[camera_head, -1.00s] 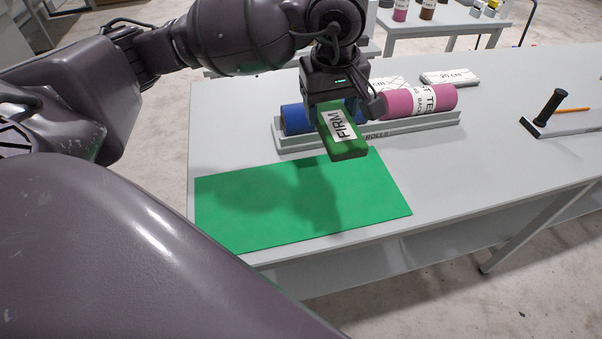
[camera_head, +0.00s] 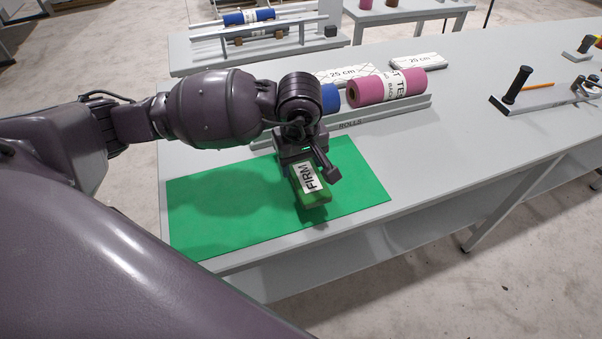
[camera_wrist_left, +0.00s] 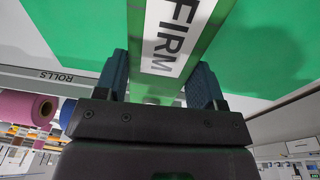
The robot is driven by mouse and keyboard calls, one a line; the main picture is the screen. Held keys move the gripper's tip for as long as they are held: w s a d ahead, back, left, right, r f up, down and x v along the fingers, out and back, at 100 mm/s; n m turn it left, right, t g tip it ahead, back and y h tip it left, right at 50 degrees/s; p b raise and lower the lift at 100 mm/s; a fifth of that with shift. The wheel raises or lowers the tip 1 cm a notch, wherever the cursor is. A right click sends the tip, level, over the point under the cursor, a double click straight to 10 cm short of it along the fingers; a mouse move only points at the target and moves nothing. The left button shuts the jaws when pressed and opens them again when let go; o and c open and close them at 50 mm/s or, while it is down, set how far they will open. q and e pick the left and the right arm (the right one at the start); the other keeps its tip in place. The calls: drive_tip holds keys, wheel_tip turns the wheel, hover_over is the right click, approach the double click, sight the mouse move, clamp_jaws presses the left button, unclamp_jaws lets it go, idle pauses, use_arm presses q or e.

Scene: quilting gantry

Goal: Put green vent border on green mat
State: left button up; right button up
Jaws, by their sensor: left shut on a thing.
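The green vent border is a green block (camera_head: 314,198) with a white label reading "FIRM". My left gripper (camera_head: 306,176) is shut on it and holds it over the right part of the green mat (camera_head: 215,215). In the left wrist view the block (camera_wrist_left: 205,25) sits between the two blue finger pads, with the mat (camera_wrist_left: 275,60) behind it. A shadow lies on the mat near the block. I cannot tell whether the block touches the mat. The mat lies flat at the table's near left. My right gripper is not in view.
Behind the mat a grey tray (camera_head: 395,107) marked "ROLLS" holds a pink roll (camera_head: 365,91) and a blue roll (camera_head: 330,98). White "25 cm" pieces (camera_head: 345,74) lie behind it. A black-handled tool (camera_head: 517,85) lies to the right. The table between is clear.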

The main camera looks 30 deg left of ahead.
sight(301, 175)
use_arm(q)
drive_tip(key=shift+f, duration=2.15)
drive_tip(key=shift+f+b, duration=0.15)
drive_tip(key=shift+b, duration=0.15)
drive_tip(key=o, duration=1.6)
drive_tip(key=shift+o, duration=0.2)
drive_tip(key=r, duration=0.4)
drive_tip(key=s+r, duration=0.1)
drive_tip(key=r, duration=0.3)
drive_tip(key=r+p, duration=0.1)
drive_tip(key=r, duration=0.3)
drive_tip(key=shift+s+d+r, duration=0.15)
drive_tip(key=shift+s+d, duration=0.05)
drive_tip(key=shift+d, duration=0.1)
